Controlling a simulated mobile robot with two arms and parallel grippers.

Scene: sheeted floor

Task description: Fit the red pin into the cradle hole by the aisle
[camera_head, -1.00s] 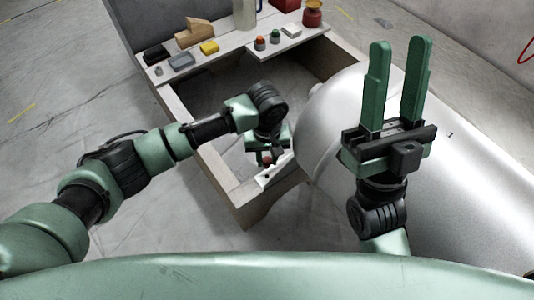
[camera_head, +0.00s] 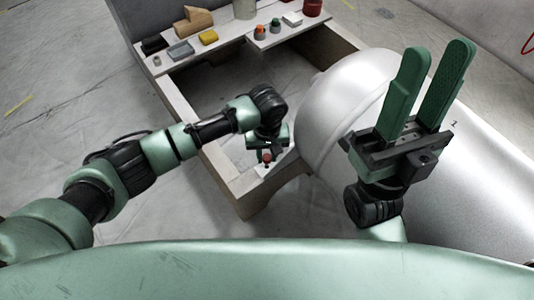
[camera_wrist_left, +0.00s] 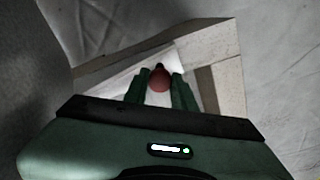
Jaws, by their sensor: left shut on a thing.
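The red pin (camera_wrist_left: 159,78) is between the fingers of my left gripper (camera_wrist_left: 160,90) in the left wrist view, and the gripper is shut on it. In the head view the pin (camera_head: 267,158) shows as a small red spot under my left gripper (camera_head: 266,150), over the near corner of the wooden cradle (camera_head: 243,190). A pale plate (camera_wrist_left: 128,84) lies under the pin. The hole is hidden, and I cannot tell whether the pin's lower end is in it. My right gripper (camera_head: 428,88) is open and empty, pointing up in front of the silver tank.
A large silver tank (camera_head: 345,95) rests in the cradle and fills the right side. A shelf (camera_head: 235,47) at the back holds a grey tray (camera_head: 180,51), a yellow block (camera_head: 208,37), a wooden block (camera_head: 192,20) and small knobs. Floor left of the cradle is clear.

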